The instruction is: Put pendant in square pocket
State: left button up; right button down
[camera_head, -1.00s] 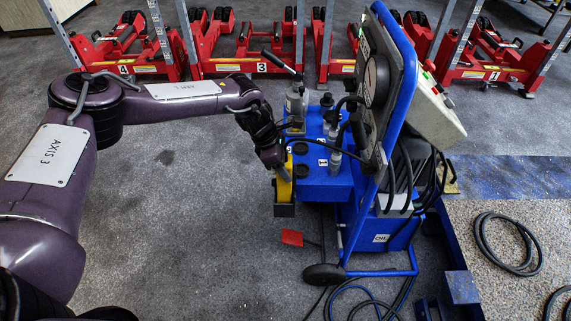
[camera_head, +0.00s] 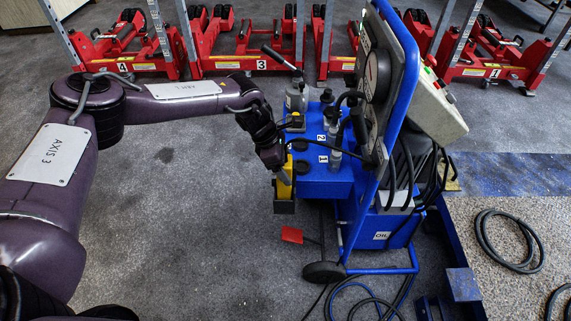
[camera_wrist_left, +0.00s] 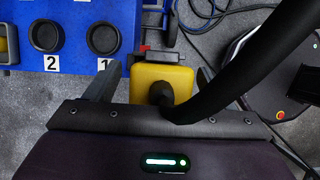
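The yellow pendant (camera_head: 284,191) stands at the front left corner of the blue trolley, just below my left gripper (camera_head: 283,172). It also shows in the left wrist view (camera_wrist_left: 160,76), with a thick black cable rising from its top. The gripper's two fingers (camera_wrist_left: 160,72) stand on either side of the pendant, with a narrow gap visible at the left finger. A dark square-fronted piece (camera_head: 284,208) shows under the yellow part; I cannot tell whether it is the square pocket. My right gripper is out of view.
The blue trolley (camera_head: 325,184) carries bottles, hoses, gauges and a grey control box (camera_head: 436,105). Two round black sockets labelled 2 and 1 show beside the gripper in the left wrist view. Red jacks (camera_head: 250,62) line the back. Grey floor at left is clear.

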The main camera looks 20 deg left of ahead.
pick_arm(q)
jog(key=w+v, duration=0.1)
jog(key=v, duration=0.6)
jog(key=shift+s+r, duration=0.4)
jog(key=shift+s, duration=0.15)
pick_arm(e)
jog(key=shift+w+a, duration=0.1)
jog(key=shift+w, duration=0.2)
pick_arm(q)
jog(key=shift+a, duration=0.15)
